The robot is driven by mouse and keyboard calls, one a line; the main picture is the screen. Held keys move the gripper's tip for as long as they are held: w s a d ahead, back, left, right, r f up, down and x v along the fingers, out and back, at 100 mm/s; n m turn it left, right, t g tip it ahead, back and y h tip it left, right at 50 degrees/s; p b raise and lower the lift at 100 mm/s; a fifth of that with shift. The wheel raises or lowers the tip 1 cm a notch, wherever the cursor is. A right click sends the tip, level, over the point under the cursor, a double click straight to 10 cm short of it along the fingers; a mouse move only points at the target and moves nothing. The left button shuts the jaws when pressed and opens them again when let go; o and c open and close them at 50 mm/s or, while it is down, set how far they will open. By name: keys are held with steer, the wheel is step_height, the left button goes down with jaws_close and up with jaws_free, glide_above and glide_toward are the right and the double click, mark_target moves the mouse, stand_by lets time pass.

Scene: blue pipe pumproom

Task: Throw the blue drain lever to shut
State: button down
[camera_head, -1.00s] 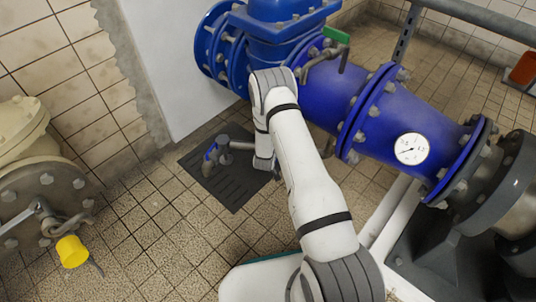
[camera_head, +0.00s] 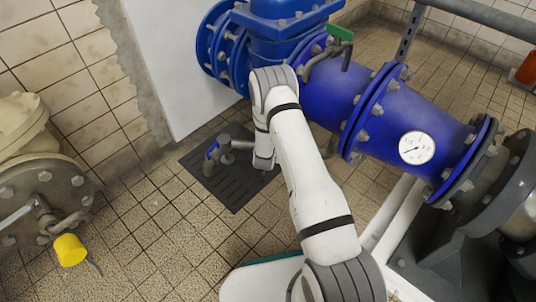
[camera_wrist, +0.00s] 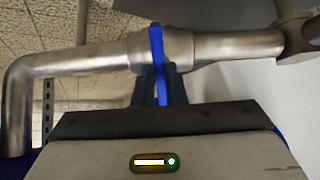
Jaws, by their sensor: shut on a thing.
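The blue drain lever (camera_wrist: 157,55) stands edge-on in the wrist view, in front of a bare metal pipe (camera_wrist: 90,58) that bends down at the left. My gripper (camera_wrist: 161,86) has its dark fingers on both sides of the lever and is shut on it. The fingertips and most of the lever are too small to make out there.
A large blue pipe (camera_head: 335,95) with bolted flanges and a white gauge (camera_head: 416,148) runs close behind my arm. A green-handled valve (camera_head: 341,33) sits on it. A cream flanged body (camera_head: 30,190) with a yellow cap (camera_head: 69,250) stands at left. Tiled floor before the grate (camera_head: 235,198) is clear.

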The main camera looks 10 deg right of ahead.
steer(key=shift+s+d+f, duration=0.15)
steer(key=shift+s+f, duration=0.05)
steer(key=shift+s, duration=0.05)
steer(key=c, duration=1.7)
jaws_free()
steer(key=shift+o, duration=1.1)
steer(key=shift+w+r, duration=0.1)
steer(key=shift+w, duration=0.1)
steer(key=p+v, duration=0.3)
steer(key=v, duration=0.5)
